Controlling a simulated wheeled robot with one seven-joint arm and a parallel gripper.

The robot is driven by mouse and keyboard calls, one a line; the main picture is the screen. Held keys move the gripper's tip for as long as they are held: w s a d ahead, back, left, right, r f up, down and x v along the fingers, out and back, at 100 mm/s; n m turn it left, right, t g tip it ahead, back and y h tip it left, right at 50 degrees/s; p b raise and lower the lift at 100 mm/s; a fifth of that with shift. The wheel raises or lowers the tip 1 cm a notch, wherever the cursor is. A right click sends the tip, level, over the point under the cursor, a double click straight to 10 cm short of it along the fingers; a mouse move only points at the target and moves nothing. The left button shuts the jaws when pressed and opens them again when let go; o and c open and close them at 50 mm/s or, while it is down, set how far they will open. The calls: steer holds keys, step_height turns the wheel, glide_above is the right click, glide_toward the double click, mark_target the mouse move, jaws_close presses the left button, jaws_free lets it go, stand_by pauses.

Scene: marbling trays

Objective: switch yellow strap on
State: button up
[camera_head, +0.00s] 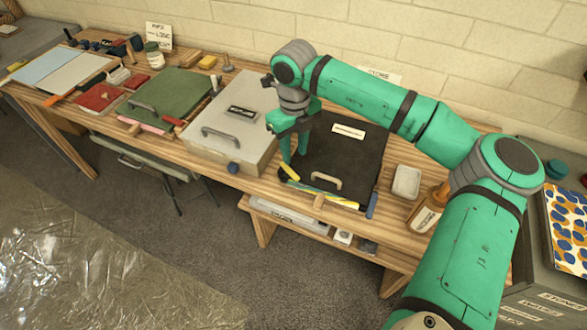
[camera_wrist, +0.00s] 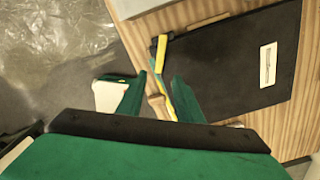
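The yellow strap (camera_head: 290,172) sits at the front left corner of a dark-lidded tray (camera_head: 338,148). It also shows in the wrist view (camera_wrist: 162,52) as a short yellow piece beside a dark end, ahead of my fingertips. My gripper (camera_head: 293,158) points down over that corner, close to the strap. In the wrist view my gripper (camera_wrist: 157,88) has its two green fingers apart with nothing visibly clamped between them. A yellow and blue striped strip runs along the tray's front edge, partly behind the right finger. I cannot tell whether the strap is touched.
A grey lidded box (camera_head: 228,125) with a handle stands left of the dark tray. A pale dish (camera_head: 406,183) and an amber bottle (camera_head: 427,208) stand to its right. A tan handle (camera_head: 326,181) is on the tray's front. Green and red trays lie farther left.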

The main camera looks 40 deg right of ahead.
mark_target(294, 175)
step_height(294, 175, down, 8)
steer(key=shift+s+f, duration=0.1)
steer(key=shift+f, duration=0.15)
steer(key=shift+a, duration=0.1)
jaws_close()
